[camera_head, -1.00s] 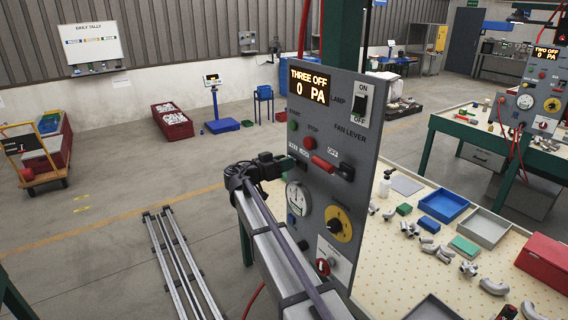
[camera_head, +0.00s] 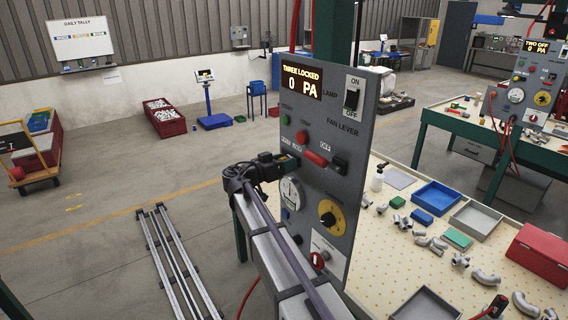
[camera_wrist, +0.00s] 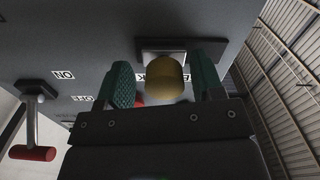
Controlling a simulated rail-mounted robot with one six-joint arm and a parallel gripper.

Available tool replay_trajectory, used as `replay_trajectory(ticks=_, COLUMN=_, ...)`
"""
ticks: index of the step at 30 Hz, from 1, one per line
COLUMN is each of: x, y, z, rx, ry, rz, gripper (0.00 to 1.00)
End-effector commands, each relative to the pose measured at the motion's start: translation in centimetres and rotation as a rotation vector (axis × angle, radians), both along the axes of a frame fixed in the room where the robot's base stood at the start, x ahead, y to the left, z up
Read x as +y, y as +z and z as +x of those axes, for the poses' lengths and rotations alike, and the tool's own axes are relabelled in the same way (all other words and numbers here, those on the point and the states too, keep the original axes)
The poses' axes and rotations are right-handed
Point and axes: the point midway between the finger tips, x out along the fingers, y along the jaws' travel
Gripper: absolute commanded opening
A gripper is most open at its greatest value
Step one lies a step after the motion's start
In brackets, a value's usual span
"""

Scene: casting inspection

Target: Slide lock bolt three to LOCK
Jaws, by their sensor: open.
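The control panel (camera_head: 325,115) stands at the near end of the bench, and its display (camera_head: 301,81) reads "THREE LOCKED" and "0 PA". My gripper (camera_head: 287,161) is at the panel's left side, below the green and red buttons. In the wrist view its two teal fingers stand apart. The brass knob of the lock bolt (camera_wrist: 165,78) is between them, in front of a pale plate on the panel. A gap shows on either side of the knob. In the head view my gripper hides the bolt. The label behind the knob is partly covered; a "K" shows.
The fan lever's red handle (camera_head: 315,158) sticks out right of my gripper; it also shows in the wrist view (camera_wrist: 32,153). A gauge (camera_head: 290,191) and yellow dial (camera_head: 333,214) lie below. The bench (camera_head: 385,250) holds trays and metal fittings.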

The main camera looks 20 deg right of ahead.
Motion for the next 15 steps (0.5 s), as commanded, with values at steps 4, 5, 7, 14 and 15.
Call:
replay_trajectory(ticks=4, x=0.5, y=0.0, z=-0.2, rx=0.000, ry=0.001, rz=0.000, gripper=0.61)
replay_trajectory(ticks=5, x=0.9, y=0.0, z=-0.3, rx=0.000, ry=0.001, rz=-0.001, gripper=0.61)
replay_trajectory(ticks=7, x=2.2, y=0.0, z=-0.6, rx=0.000, ry=0.004, rz=0.000, gripper=0.61)
replay_trajectory(ticks=14, x=7.7, y=0.0, z=-2.4, rx=0.000, ry=0.003, rz=0.000, gripper=0.61)
replay_trajectory(ticks=15, x=8.5, y=0.0, z=-2.6, rx=0.000, ry=0.003, rz=0.000, gripper=0.61)
